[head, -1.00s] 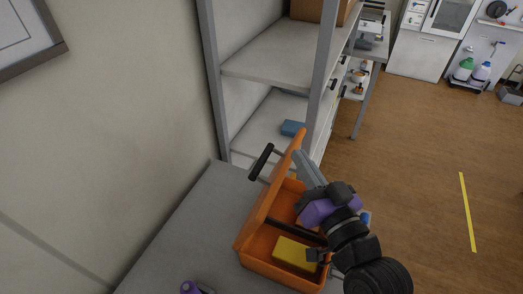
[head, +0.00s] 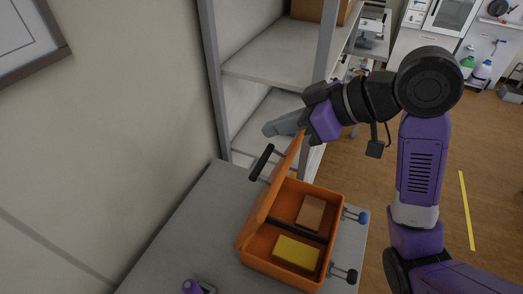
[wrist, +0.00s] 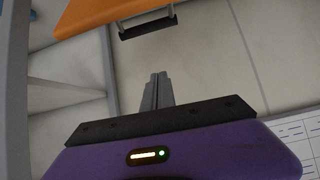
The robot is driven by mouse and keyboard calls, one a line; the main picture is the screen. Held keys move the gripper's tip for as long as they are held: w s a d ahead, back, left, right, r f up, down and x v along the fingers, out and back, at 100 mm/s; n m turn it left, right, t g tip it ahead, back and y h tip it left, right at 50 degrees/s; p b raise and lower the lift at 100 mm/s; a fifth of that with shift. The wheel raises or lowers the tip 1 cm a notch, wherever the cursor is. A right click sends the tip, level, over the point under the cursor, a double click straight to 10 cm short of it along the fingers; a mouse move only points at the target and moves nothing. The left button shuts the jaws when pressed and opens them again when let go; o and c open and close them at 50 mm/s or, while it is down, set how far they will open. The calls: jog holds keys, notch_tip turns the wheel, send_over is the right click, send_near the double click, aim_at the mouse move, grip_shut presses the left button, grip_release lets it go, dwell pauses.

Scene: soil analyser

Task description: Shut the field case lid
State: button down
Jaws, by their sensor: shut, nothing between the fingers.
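The orange field case (head: 259,269) sits on the grey table with its lid (head: 270,190) standing open, tilted up on the left side. A black handle (head: 261,162) sticks out from the lid's outer side. Inside the case lie a yellow block (head: 296,252) and a brown block (head: 311,213), with a dark divider between them. My gripper (head: 270,130) is shut and empty, above the lid's far top corner, pointing left. In the wrist view the lid (wrist: 90,15) and its black handle (wrist: 147,25) show at the top, apart from my fingers (wrist: 155,88).
Latches with a blue knob (head: 363,217) and a black knob (head: 351,276) stick out on the case's right side. A shelf rack (head: 262,70) stands close behind the case, by the wall. A purple item (head: 190,287) lies at the table's front. The table left of the case is clear.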

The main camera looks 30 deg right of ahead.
aim_at(262, 160)
jog(key=s+f+p+x, duration=0.1)
jog(key=p+x, duration=0.1)
jog(key=x, duration=0.7)
jog(key=shift+s+d+f+g, duration=0.3)
jog(key=shift+s+d+f, duration=0.75)
jog(key=shift+s+d, duration=0.1)
